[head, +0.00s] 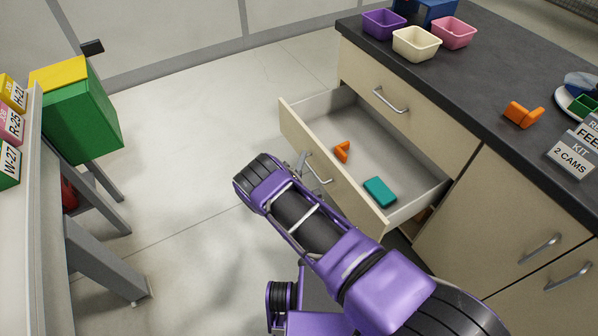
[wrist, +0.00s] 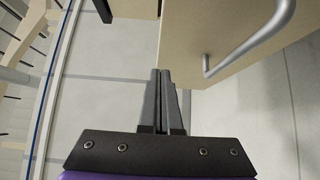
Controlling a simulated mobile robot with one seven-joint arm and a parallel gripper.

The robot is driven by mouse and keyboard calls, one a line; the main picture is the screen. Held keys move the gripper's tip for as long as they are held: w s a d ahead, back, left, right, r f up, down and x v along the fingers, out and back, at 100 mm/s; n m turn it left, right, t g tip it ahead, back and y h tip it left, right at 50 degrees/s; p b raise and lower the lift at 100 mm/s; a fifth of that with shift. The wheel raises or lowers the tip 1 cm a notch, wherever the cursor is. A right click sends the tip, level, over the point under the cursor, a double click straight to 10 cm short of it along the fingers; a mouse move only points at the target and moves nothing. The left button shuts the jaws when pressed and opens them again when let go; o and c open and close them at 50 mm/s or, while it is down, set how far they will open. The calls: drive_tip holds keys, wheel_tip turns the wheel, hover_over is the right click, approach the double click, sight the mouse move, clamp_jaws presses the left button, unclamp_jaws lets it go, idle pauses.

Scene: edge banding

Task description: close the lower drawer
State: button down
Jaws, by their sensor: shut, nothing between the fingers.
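The lower drawer (head: 330,178) is pulled out from the cabinet under the dark counter. An orange piece (head: 342,151) and a teal block (head: 380,191) lie inside it. My gripper (head: 303,162) is at the outer side of the drawer front, close to its bar handle (head: 318,170). In the wrist view the two fingers of my gripper (wrist: 167,75) are together with nothing between them. The drawer front (wrist: 212,30) and its handle (wrist: 250,45) show just beyond and to the right of the fingertips. I cannot tell whether the fingers touch the front.
The upper drawer (head: 400,105) is shut above it. Purple, cream and pink bins and an orange piece (head: 522,114) stand on the counter (head: 450,90). A green box (head: 80,120) stands at the left by a shelf. The floor (head: 190,120) between is clear.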

sight(316, 144)
drive_tip(key=shift+w+d, duration=1.55)
drive_tip(key=shift+d, duration=0.2)
